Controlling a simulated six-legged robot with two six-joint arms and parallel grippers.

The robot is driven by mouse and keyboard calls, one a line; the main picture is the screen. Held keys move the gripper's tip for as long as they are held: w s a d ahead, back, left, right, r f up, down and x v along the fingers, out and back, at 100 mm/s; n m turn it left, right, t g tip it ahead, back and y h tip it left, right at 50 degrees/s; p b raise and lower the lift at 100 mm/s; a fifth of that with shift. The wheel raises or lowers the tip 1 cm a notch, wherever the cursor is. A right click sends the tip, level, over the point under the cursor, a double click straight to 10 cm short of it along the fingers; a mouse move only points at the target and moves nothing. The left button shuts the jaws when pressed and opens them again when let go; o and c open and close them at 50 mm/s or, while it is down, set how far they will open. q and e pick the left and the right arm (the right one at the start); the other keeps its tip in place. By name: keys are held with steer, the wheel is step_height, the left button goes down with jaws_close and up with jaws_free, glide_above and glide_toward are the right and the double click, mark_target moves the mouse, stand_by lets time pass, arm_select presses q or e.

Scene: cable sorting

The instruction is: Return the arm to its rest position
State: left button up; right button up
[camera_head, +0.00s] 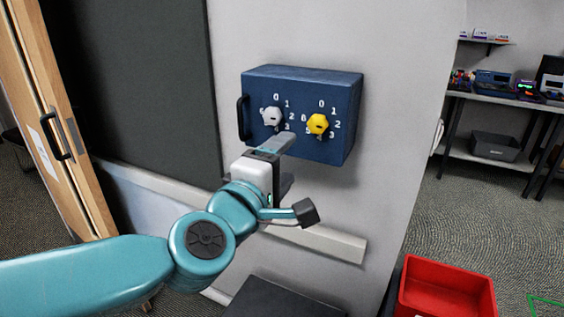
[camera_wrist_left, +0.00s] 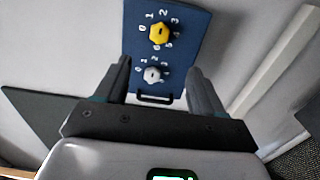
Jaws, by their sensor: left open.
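My left gripper (camera_head: 282,162) is open and empty, just below and in front of a blue wall box. In the left wrist view its two fingers (camera_wrist_left: 160,85) stand apart with nothing between them. The blue box (camera_head: 335,88) carries a grey knob (camera_head: 272,117) and a yellow knob (camera_head: 319,123), each ringed by white numbers. Both knobs also show in the left wrist view, the yellow one (camera_wrist_left: 159,34) and the grey one (camera_wrist_left: 152,74), beyond the fingertips. My teal left arm reaches in from the lower left. My right gripper is not in view.
A dark handle (camera_head: 243,118) sticks out at the box's left side. A wooden door (camera_head: 45,90) stands at the left. A red bin (camera_head: 447,290) sits on the floor at lower right. Shelves (camera_head: 500,102) with devices stand behind it, with open carpet between.

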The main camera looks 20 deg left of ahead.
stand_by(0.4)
arm_select(q)
steer(key=w+a+f+g+y+p, duration=0.1)
steer(key=w+f+g, duration=0.15)
steer(key=f, duration=0.45)
steer(key=w+a+f+g, duration=0.1)
steer(key=w+f, duration=0.2)
steer(key=f, duration=0.5)
step_height(320, 180, down, 21)
steer(key=s+d+m+g+p, duration=0.1)
steer(key=s+m+g, duration=0.2)
steer(key=g, duration=0.3)
steer(key=s+d+f+m+g+h, duration=0.25)
steer(key=s+f+m+g, duration=0.25)
steer(key=s+f, duration=0.9)
steer(key=s+d+f+m+g+h, duration=0.2)
steer(key=s+d+f+m+g, duration=0.1)
steer(key=s+d+f+m, duration=0.2)
steer(key=s+m, duration=0.2)
steer(key=s, duration=0.1)
steer(key=shift+s+d+f+m+p, duration=0.15)
steer(key=shift+s+d+m+p, duration=0.15)
steer(key=shift+p, duration=0.1)
